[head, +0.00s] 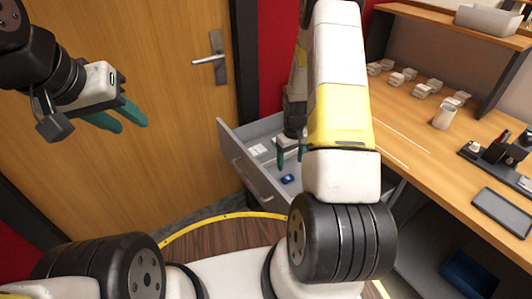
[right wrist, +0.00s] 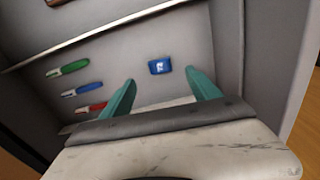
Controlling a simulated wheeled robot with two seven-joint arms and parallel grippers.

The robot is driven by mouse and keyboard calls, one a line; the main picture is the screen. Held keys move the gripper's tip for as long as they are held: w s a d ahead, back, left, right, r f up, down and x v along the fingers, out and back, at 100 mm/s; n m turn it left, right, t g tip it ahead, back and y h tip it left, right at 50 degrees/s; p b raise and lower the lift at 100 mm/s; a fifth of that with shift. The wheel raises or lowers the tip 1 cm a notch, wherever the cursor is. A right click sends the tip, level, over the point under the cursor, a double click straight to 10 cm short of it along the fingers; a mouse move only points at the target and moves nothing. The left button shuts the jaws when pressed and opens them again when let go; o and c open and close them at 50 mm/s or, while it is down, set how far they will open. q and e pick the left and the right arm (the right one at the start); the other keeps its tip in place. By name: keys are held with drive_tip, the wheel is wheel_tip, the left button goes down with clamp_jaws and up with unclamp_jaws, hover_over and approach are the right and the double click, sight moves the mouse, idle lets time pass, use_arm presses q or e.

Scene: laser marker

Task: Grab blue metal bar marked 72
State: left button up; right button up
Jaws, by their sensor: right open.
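The blue bar (head: 288,179) lies in the open grey drawer (head: 262,185). In the right wrist view it is a small blue block (right wrist: 159,66) with a white mark that looks like a number, too small to read surely. My right gripper (head: 291,154) is open above the drawer. In the right wrist view its teal fingertips (right wrist: 160,78) stand on either side of the blue bar's line, with the bar just beyond them and nothing held. My left gripper (head: 132,127) is open and empty in front of the wooden door, far from the drawer.
The drawer walls are close around my right gripper. A wooden desk (head: 405,150) with several small items stands at the right.

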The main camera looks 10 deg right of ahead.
sight(288, 178)
drive_tip(key=shift+w+a+f, duration=0.1)
drive_tip(key=shift+w+f, duration=0.05)
drive_tip(key=shift+f, duration=0.35)
drive_tip(key=shift+w+a+f, duration=0.1)
drive_tip(key=shift+w+f, duration=0.05)
drive_tip(key=shift+f, duration=0.3)
drive_tip(key=f, duration=0.7)
drive_tip(key=shift+w+d+f, duration=0.15)
drive_tip(key=shift+w+f, duration=0.05)
drive_tip(key=shift+r, duration=0.1)
drive_tip(key=c, duration=1.5)
